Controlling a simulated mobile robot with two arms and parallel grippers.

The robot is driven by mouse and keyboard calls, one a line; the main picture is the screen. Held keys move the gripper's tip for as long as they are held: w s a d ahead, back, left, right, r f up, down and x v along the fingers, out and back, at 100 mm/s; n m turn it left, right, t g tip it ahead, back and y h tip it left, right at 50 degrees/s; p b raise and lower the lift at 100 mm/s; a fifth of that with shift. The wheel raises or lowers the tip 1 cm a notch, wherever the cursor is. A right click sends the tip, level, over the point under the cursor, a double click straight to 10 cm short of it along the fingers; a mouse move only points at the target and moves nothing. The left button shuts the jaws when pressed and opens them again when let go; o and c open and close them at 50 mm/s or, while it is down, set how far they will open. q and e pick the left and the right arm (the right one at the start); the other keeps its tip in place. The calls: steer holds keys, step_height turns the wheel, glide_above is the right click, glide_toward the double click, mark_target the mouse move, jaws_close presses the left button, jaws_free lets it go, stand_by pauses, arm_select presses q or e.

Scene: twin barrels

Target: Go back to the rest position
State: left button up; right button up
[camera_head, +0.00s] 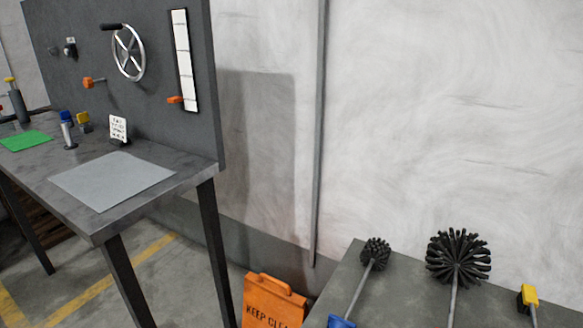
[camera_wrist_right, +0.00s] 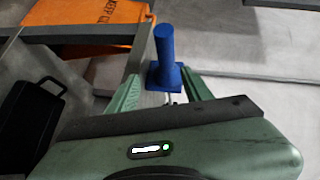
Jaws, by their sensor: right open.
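Neither gripper shows in the head view. My right gripper (camera_wrist_right: 162,76) shows in the right wrist view, with its two green fingers apart. A blue handle with a square base (camera_wrist_right: 165,55) appears between and beyond the fingertips; I cannot tell how far off it is. In the head view, a small black round brush (camera_head: 375,250) with a blue handle (camera_head: 342,321) lies at the lower right. A larger black brush (camera_head: 458,257) is beside it. My left gripper is out of view.
The brushes are on a grey table (camera_head: 348,268), with a yellow-ended tool (camera_head: 529,295) at right. An orange "KEEP CLEAR" sign (camera_head: 270,302) stands between it and the workbench (camera_head: 105,222). The workbench has a grey mat (camera_head: 112,180) and a back panel with a handwheel (camera_head: 128,52).

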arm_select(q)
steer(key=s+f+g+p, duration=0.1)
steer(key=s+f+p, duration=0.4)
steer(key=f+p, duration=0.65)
arm_select(e)
steer(key=s+d+f+n+g+h, duration=0.2)
steer(key=s+d+f+n+g, duration=0.1)
steer(key=s+f+n+g, duration=0.55)
steer(key=s+d+f+n+g+h, duration=0.2)
steer(key=s+f+n+g, duration=0.35)
steer(key=s+f, duration=0.55)
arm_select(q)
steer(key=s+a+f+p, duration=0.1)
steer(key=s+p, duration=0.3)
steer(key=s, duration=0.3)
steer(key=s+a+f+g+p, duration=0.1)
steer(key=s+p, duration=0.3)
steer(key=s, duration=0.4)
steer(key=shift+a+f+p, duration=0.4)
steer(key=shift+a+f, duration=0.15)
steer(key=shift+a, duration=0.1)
arm_select(e)
steer(key=s+d+f, duration=0.1)
steer(key=s+f, duration=0.1)
steer(key=s, duration=0.5)
steer(key=s+d+f, duration=0.2)
steer(key=s, duration=0.5)
steer(key=shift+n+h, duration=0.3)
steer(key=shift+n, duration=0.1)
